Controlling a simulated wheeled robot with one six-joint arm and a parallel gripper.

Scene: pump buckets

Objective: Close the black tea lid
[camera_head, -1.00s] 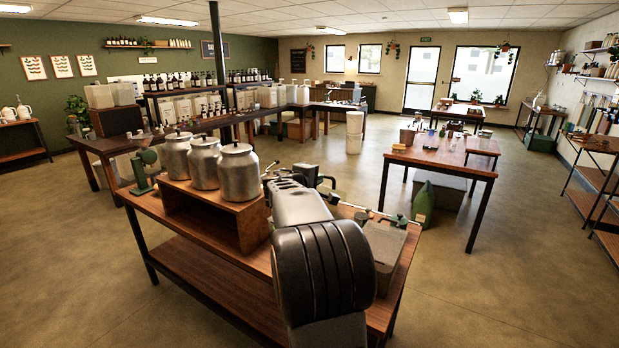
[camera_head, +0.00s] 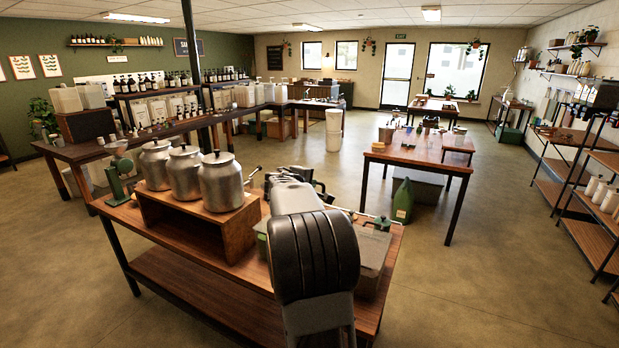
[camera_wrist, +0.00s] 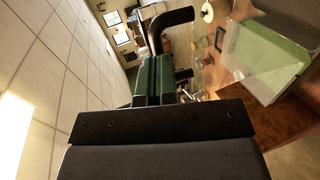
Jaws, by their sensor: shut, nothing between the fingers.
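My gripper (camera_wrist: 158,78) shows in the wrist view as two dark green fingers pressed together, with nothing between them. In the head view my arm hides most of it. Three metal canisters, left (camera_head: 154,165), middle (camera_head: 184,172) and right (camera_head: 220,182), stand upright on a wooden riser with their lids on. A grey-green lidded box (camera_head: 372,246) sits on the table right of my arm. In the wrist view a pale see-through box with a green top (camera_wrist: 265,58) lies right of the fingers, apart from them. No label shows which container is the black tea one.
The canisters' wooden riser (camera_head: 230,232) stands on the near table (camera_head: 180,230), with a green grinder-like device (camera_head: 122,170) at its left end. Another table (camera_head: 420,150) stands behind to the right. Open floor (camera_head: 490,270) lies to the right.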

